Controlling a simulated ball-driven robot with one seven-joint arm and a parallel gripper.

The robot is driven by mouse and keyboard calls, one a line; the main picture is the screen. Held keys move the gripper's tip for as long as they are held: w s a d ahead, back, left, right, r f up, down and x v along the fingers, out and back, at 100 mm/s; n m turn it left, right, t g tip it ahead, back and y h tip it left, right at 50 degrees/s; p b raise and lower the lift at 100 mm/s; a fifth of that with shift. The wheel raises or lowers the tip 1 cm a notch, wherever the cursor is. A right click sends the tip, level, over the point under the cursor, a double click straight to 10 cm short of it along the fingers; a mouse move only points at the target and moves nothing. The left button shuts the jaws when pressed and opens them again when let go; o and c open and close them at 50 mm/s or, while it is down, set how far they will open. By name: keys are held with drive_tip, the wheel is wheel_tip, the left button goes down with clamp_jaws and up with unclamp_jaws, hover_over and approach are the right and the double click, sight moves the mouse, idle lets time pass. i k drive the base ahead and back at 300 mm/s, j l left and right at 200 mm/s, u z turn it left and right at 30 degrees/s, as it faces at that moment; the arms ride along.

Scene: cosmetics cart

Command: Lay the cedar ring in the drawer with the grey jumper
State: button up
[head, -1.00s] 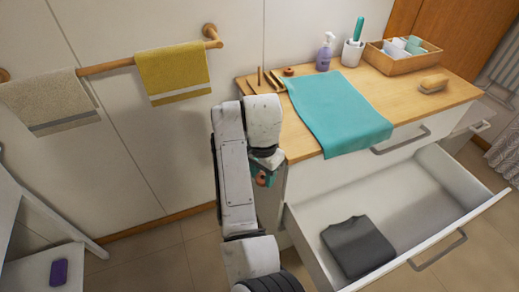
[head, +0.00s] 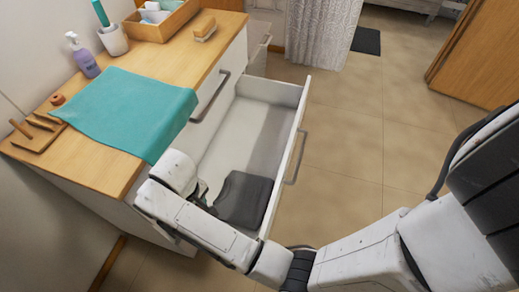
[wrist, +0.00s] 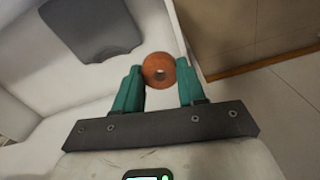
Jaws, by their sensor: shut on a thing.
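The cedar ring (wrist: 158,60), a small orange-brown ring, is held between the teal fingertips of my gripper (wrist: 159,69) in the wrist view. In that view, ring and fingers appear in front of the open white drawer (wrist: 75,90), close to its wall on the right; the height above the drawer is hard to tell. The grey jumper (wrist: 90,28) lies folded on the drawer floor, apart from the ring. In the head view the jumper (head: 243,199) lies at the near end of the pulled-out drawer (head: 240,130). My arm hides most of the gripper and the ring there.
The wooden cart top bears a teal cloth (head: 135,110), a wooden rack (head: 40,138), a round brown piece (head: 57,99), a lilac pump bottle (head: 83,57), a white cup (head: 113,40), a box (head: 160,25) and a brush (head: 205,30).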

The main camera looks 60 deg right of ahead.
sight(264, 157)
drive_tip(key=i+z, duration=0.15)
drive_tip(key=z, duration=0.3)
drive_tip(key=i+j+z, duration=0.1)
drive_tip(key=z, duration=0.4)
drive_tip(key=i+j+z, duration=0.1)
drive_tip(key=z, duration=0.35)
drive_tip(key=i+j, duration=0.1)
drive_tip(key=j, duration=0.2)
drive_tip(key=i+j, duration=0.15)
drive_tip(key=j, duration=0.15)
